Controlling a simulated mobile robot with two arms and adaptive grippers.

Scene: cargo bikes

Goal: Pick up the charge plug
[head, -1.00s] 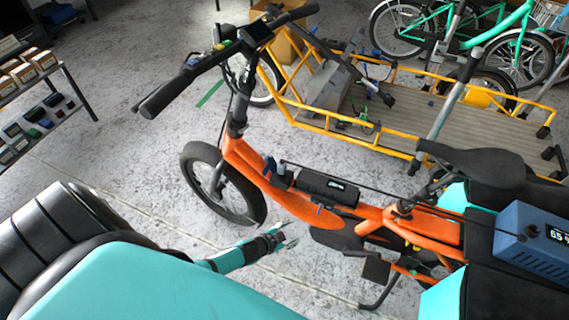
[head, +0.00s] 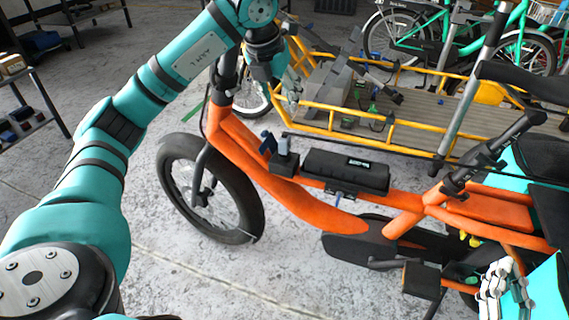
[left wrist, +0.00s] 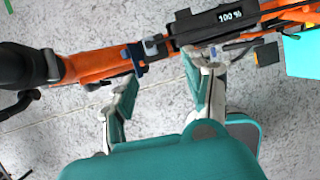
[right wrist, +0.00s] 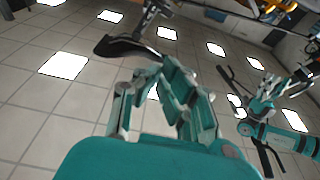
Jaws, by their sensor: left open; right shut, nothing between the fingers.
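The orange cargo bike (head: 290,205) fills the middle of the head view, with a black battery (head: 345,172) on its frame. A dark block (head: 286,158) with blue parts sits at the battery's front end; I cannot tell whether it is the charge plug. In the left wrist view, the battery (left wrist: 225,30) reads 100 %, with a grey block (left wrist: 153,45) and blue parts beside it. My left gripper (head: 290,92) is open and empty above the front of the frame; its fingers (left wrist: 168,68) are spread below the block. My right gripper (head: 506,288) is shut and empty at the lower right.
A yellow-framed cargo bed (head: 425,108) stands behind the orange bike. Green bikes (head: 430,40) stand at the back right. A shelf (head: 35,110) is at the left. The concrete floor (head: 160,265) is clear in front of the front wheel (head: 208,190).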

